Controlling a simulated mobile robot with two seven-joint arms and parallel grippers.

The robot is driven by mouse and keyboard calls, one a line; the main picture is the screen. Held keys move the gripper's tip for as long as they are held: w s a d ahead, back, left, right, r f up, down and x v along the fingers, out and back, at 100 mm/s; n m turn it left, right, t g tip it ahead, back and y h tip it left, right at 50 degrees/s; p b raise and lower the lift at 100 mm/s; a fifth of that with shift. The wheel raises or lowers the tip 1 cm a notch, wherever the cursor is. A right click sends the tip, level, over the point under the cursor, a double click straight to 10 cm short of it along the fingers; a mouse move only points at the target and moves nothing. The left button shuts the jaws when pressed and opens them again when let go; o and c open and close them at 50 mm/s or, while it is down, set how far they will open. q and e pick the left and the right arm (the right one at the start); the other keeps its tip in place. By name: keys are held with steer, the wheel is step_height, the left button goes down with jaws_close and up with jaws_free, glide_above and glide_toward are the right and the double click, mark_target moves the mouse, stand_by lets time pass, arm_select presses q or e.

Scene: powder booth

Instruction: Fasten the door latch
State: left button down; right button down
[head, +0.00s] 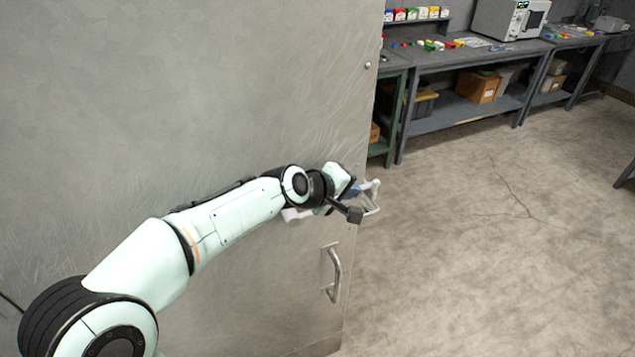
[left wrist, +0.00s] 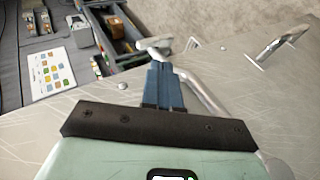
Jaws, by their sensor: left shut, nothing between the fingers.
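The door (head: 200,110) is a large grey metal panel filling the left of the head view; its surface also shows in the left wrist view (left wrist: 75,145). The pale metal latch (head: 373,198) is at its right edge, partly hidden behind my left gripper (head: 357,190). In the left wrist view, the blue fingers (left wrist: 163,86) are shut with nothing between them. They lie beside the latch bar (left wrist: 203,95), close to its pale end; I cannot tell whether they touch it. Whether the latch is engaged is hidden. My right gripper is out of view.
A D-shaped pull handle (head: 334,273) is on the door below the latch. Beyond the door's edge stands a grey workbench (head: 425,60) with small coloured parts, a white machine (head: 510,18) and a cardboard box (head: 479,88) below.

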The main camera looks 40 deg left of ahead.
arm_select(q)
steer(key=v, duration=1.1)
steer(key=shift+s+b, duration=0.25)
steer(key=shift+b, duration=0.1)
steer(key=shift+r, duration=0.1)
